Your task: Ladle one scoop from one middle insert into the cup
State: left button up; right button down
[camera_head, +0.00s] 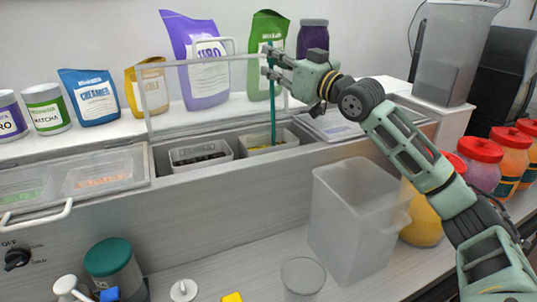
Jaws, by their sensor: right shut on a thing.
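My right gripper (272,61) is shut on the upper part of a teal ladle handle (273,112). The ladle stands nearly upright. Its lower end is down in the right middle insert (287,146), which has yellow contents; the bowl is hidden. The left middle insert (201,166) beside it holds dark contents. A clear empty-looking cup (303,279) stands on the lower counter at the front, well below the gripper. My left gripper is not in view.
A clear hinged lid (158,97) stands open behind the inserts. Bags and jars line the back shelf. A translucent bin (352,222) stands right of the cup, near red-lidded jars (479,162). A teal-lidded container (111,262) stands at lower left.

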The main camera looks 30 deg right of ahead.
notch_tip(320, 180, up, 9)
jog(key=p, duration=0.8)
jog(key=shift+r+p, duration=0.15)
jog(key=shift+p, duration=0.15)
dwell(0.8)
